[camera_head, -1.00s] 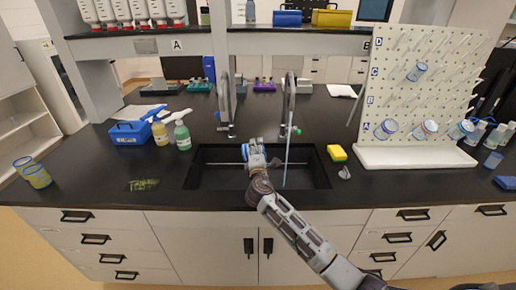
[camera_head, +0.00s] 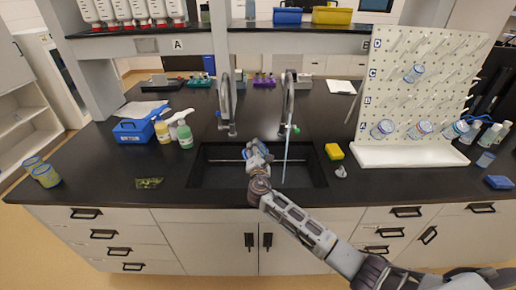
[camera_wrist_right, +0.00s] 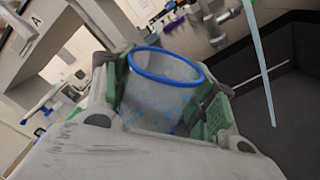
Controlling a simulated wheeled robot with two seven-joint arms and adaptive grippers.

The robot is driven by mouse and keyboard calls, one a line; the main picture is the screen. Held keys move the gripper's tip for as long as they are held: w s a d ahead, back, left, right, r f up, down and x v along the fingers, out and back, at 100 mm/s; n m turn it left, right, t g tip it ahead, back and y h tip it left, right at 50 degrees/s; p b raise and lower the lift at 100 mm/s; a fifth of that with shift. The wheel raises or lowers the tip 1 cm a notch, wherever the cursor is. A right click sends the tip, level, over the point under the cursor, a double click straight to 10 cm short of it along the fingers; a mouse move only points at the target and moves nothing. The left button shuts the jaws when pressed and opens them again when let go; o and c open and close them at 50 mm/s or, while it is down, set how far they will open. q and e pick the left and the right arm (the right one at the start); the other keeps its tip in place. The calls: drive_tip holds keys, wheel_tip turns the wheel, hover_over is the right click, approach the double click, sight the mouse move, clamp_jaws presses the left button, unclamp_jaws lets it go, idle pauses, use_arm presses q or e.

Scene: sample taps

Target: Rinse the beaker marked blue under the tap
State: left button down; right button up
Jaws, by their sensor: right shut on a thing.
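My right gripper (camera_head: 258,148) is over the black sink (camera_head: 208,172), with its fingers shut on a clear beaker with a blue rim (camera_wrist_right: 160,100). The wrist view shows green finger pads (camera_wrist_right: 207,115) on both sides of the beaker and light-blue marks on its wall. In the head view the beaker (camera_head: 266,154) is partly hidden by the gripper. The right tap (camera_head: 289,98) has a thin pale-blue stream of water (camera_head: 286,160) running into the sink. The stream (camera_wrist_right: 259,60) is to the right of the beaker and apart from it in the wrist view. My left gripper is out of view.
The left tap (camera_head: 226,98) stands beside the running one. A yellow sponge (camera_head: 334,151) lies right of the sink. A white peg rack (camera_head: 415,90) holds several beakers. Bottles (camera_head: 185,136) and a blue caddy (camera_head: 133,131) stand left. Two beakers (camera_head: 45,175) are at the far left.

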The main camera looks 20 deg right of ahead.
drive_tip(key=shift+r+n+p, duration=0.15)
drive_tip(key=shift+n+p, duration=2.35)
drive_tip(key=shift+p, duration=0.05)
drive_tip(key=shift+n+p, duration=0.9)
drive_tip(key=shift+p, duration=0.05)
drive_tip(key=shift+n, duration=0.6)
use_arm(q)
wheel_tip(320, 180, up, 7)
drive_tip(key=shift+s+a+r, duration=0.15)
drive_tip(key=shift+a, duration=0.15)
use_arm(e)
drive_tip(key=shift+n, duration=1)
